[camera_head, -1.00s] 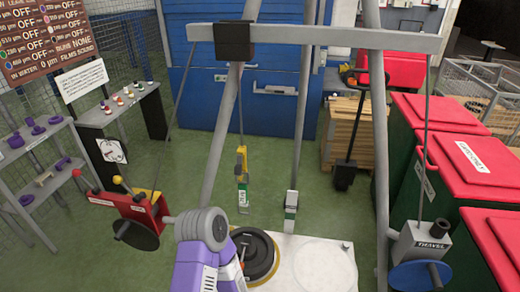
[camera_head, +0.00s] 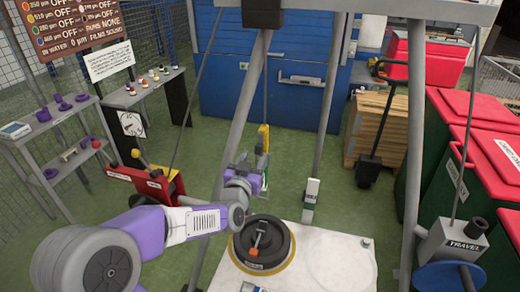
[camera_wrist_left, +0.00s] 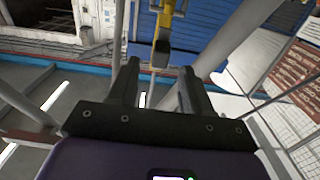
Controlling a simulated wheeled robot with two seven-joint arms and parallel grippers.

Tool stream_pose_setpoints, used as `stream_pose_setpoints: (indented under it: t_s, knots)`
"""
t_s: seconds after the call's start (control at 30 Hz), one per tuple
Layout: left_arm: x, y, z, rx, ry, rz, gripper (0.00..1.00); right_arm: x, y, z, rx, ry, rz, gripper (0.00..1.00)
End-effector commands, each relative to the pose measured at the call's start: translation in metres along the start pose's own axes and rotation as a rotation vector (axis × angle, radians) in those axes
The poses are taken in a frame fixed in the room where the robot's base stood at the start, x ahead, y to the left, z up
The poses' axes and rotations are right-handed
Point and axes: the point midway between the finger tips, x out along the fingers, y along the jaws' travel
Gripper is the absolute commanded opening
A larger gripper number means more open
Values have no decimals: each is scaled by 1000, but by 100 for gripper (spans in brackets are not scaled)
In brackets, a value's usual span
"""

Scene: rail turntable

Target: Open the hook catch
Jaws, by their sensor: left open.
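A yellow hook block (camera_head: 263,137) hangs on a thin line from the overhead beam, in the middle of the head view. Its lower part is partly hidden behind my left gripper (camera_head: 256,168), so I cannot make out the catch. In the left wrist view, yellow and black parts of the hook block (camera_wrist_left: 163,32) show just beyond my left gripper (camera_wrist_left: 158,68). The two dark fingers are apart with nothing between them, and the block lies ahead of the gap. I cannot tell whether a finger touches it. My right gripper does not show.
A black disc weight (camera_head: 263,243) with an orange handle lies on a white plate (camera_head: 318,240) below. Grey frame legs (camera_head: 240,120) stand near my arm. A red winch box (camera_head: 145,184) is at left, a grey travel box (camera_head: 452,242) at right.

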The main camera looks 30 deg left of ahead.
Motion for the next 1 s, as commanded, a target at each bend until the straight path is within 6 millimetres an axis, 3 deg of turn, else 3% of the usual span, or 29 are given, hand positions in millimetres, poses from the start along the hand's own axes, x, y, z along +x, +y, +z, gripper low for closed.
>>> stream_pose_setpoints:
  t_s: [0.5, 0.9, 1.0]
  knots:
    - [65, -1, -1, -2, 3, -1, 49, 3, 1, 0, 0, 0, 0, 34]
    - [73, -1, -1, 0, 3, -2, 49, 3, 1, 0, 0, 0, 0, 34]
    - [73, -1, -1, 0, 3, -2, 35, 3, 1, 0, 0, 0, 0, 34]
